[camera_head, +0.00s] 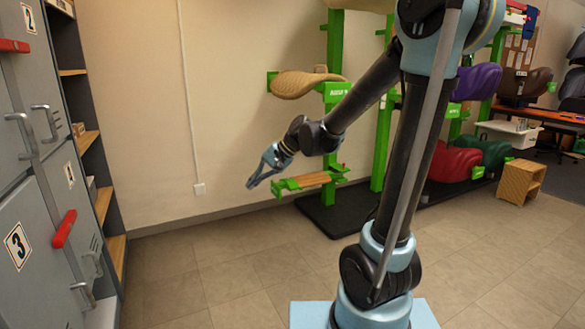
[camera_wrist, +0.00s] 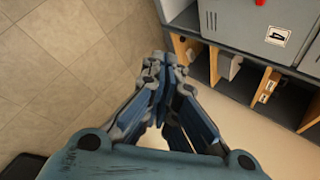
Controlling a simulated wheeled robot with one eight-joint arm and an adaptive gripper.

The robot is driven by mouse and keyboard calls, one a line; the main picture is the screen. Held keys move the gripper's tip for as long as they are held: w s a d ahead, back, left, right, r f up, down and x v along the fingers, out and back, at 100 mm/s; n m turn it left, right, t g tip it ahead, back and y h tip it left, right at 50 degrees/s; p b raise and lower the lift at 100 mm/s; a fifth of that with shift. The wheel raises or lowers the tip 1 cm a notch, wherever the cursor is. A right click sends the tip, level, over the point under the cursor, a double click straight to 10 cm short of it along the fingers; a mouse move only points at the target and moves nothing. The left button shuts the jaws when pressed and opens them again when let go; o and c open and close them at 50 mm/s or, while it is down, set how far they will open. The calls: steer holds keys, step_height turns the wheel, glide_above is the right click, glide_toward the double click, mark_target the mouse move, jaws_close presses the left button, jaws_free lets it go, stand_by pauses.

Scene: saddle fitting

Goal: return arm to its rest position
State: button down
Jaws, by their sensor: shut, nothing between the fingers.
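My gripper (camera_head: 262,174) hangs at the end of my raised, bent arm, left of the green saddle rack (camera_head: 333,120) in the head view. In the wrist view my gripper (camera_wrist: 158,78) shows its fingers drawn together at the tips, with nothing held. It is in the air, apart from the rack and the wall. A tan saddle (camera_head: 302,83) rests on an upper arm of the rack. A lower rack arm (camera_head: 303,181) with a wooden top is bare, just right of my gripper. My arm hides part of the rack.
Grey lockers (camera_head: 35,170) with red handles and open wooden shelves (camera_head: 103,200) stand at the left. Purple (camera_head: 476,82), red (camera_head: 453,162) and green (camera_head: 490,152) saddles are at the right. A wooden crate (camera_head: 520,181) is on the floor. The tiled floor (camera_head: 215,275) is clear at left.

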steer(key=s+d+f+n+h, duration=0.1)
steer(key=s+d+f+h, duration=0.2)
steer(key=s+d, duration=0.3)
steer(key=s+d+f+t+h, duration=0.1)
steer(key=s+d, duration=0.6)
steer(key=d, duration=0.8)
steer(key=s+d+f+n+h, duration=0.1)
steer(key=s+d+f+h, duration=0.3)
steer(key=d, duration=0.7)
steer(key=shift+s+f+n+h, duration=0.3)
steer(key=shift+s+f, duration=0.6)
steer(key=shift+s, duration=0.35)
